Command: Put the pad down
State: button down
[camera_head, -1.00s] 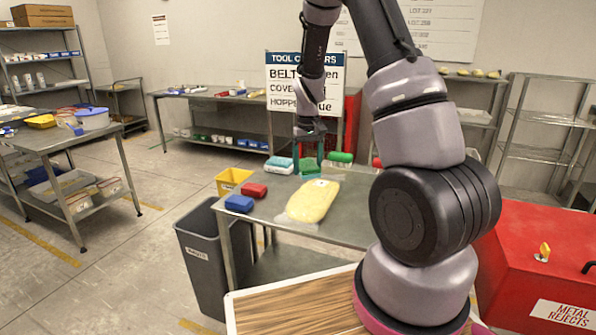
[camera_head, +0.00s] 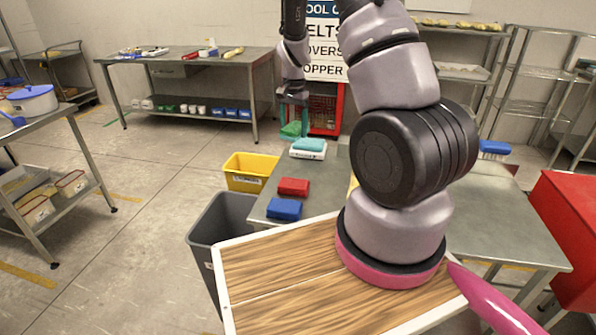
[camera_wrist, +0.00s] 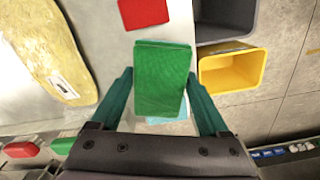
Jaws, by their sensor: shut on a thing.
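My gripper (camera_head: 294,112) is shut on a green pad (camera_head: 291,130), near the far left corner of the metal table. In the wrist view the green pad (camera_wrist: 162,75) lies between the two teal fingers (camera_wrist: 162,100). A red pad (camera_head: 293,187) and a blue pad (camera_head: 284,209) lie along the table's left edge. Whether the green pad touches anything below is unclear.
A yellow bin (camera_head: 249,172) and a grey bin (camera_head: 215,222) stand left of the table. A large yellow item (camera_wrist: 45,50) lies on the table, mostly hidden behind my arm in the head view. A red case (camera_head: 575,225) stands at the right.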

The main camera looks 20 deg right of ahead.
aim_at(300, 172)
jog(key=d+f+m, duration=0.1)
jog(key=f+m, duration=0.4)
jog(key=w+d+f+m, duration=0.1)
jog(key=f+m, duration=0.4)
jog(key=w+d+f+m, duration=0.1)
jog(key=f+m, duration=0.3)
jog(key=f, duration=0.2)
jog(key=shift+m, duration=0.4)
jog(key=shift+f, duration=0.1)
grip_release()
